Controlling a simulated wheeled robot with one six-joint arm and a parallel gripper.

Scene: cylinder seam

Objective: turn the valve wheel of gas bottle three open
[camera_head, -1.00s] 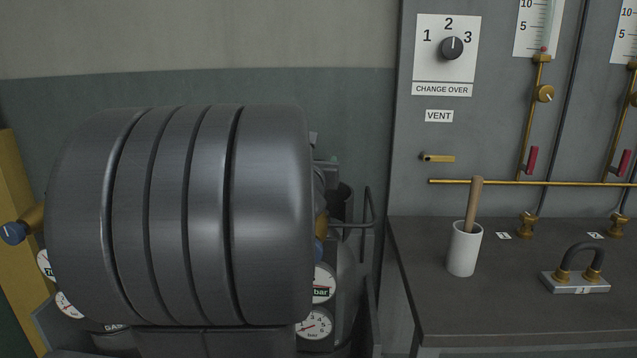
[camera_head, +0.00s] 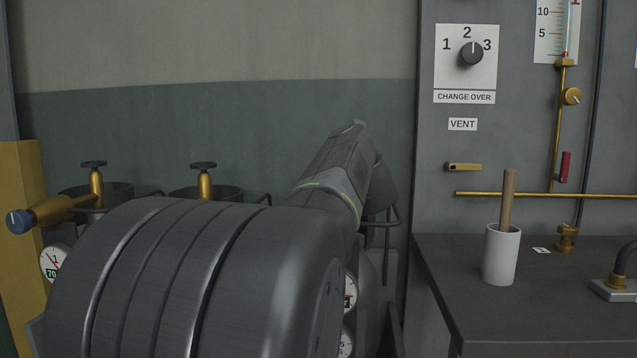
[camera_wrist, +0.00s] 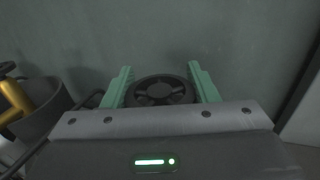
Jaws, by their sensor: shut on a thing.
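A dark round valve wheel with spokes (camera_wrist: 160,91) sits between the two green fingers of my gripper (camera_wrist: 161,86) in the wrist view. The fingers are shut on it, one on each side of its rim. In the head view my arm hides the wheel and the bottle below it. Two other gas bottles show at the left of the head view, each with a brass valve and a dark wheel: the left wheel (camera_head: 93,164) and the middle wheel (camera_head: 203,165). The held wheel is right of these, so it appears to be bottle three's.
A neighbouring bottle (camera_wrist: 42,115) with a brass valve stands close on the left in the wrist view. A blue-ended brass fitting (camera_head: 45,212) and a gauge (camera_head: 54,262) are at far left. A bench (camera_head: 500,312) with a white cup (camera_head: 501,258) stands right, below the change-over panel (camera_head: 465,62).

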